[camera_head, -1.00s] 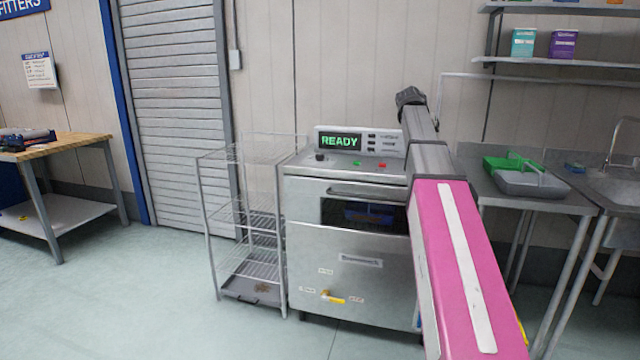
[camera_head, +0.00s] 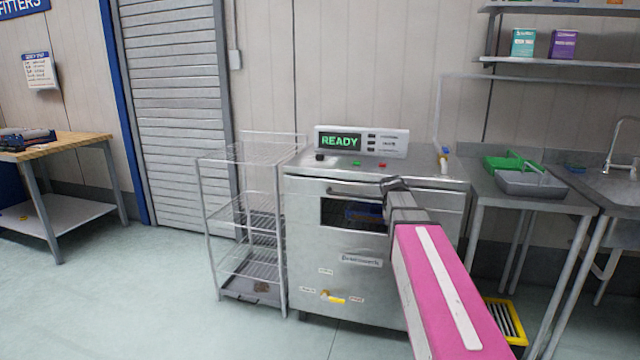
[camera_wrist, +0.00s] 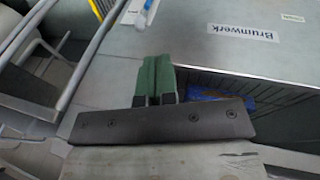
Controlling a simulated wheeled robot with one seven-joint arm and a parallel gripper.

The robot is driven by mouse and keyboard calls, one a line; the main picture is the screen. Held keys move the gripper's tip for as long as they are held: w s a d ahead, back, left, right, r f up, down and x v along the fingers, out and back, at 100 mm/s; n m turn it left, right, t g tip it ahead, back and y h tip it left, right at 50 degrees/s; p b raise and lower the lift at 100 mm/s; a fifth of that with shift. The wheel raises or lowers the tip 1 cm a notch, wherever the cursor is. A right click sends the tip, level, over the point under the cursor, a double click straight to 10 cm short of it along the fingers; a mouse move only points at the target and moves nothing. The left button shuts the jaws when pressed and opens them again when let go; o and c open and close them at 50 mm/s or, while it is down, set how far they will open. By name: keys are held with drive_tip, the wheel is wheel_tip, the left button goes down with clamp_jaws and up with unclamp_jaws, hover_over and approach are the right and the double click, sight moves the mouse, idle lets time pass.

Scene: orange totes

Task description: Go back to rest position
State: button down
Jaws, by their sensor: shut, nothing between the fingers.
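My gripper shows in the wrist view (camera_wrist: 158,78) with its two green-padded fingers side by side, shut and empty. In the head view, the dark end of my pink and grey arm (camera_head: 396,184) is in front of the steel machine (camera_head: 345,245), at the height of its window. The fingertips are hidden there. The machine's display reads READY. A blue item (camera_head: 362,213) shows behind the window, and it also appears in the wrist view (camera_wrist: 210,98).
A wire rack (camera_head: 243,215) stands left of the machine. A steel table (camera_head: 475,188) with green and grey trays (camera_head: 530,183) and a sink (camera_head: 615,188) are to the right. A yellow-edged crate (camera_head: 507,322) is on the floor below. Open floor lies at the left.

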drive_tip(key=s+a+f+n+y, duration=0.1)
drive_tip(key=s+a+f, duration=0.3)
drive_tip(key=s+f, duration=0.5)
drive_tip(key=s+a+f+n+g+y, duration=0.1)
drive_tip(key=s+a+f+y, duration=0.1)
drive_tip(key=s+a+f, duration=0.3)
drive_tip(key=s+f, duration=0.4)
drive_tip(key=f, duration=0.3)
drive_tip(key=shift+s+a+g, duration=0.25)
drive_tip(key=shift+s+g, duration=0.05)
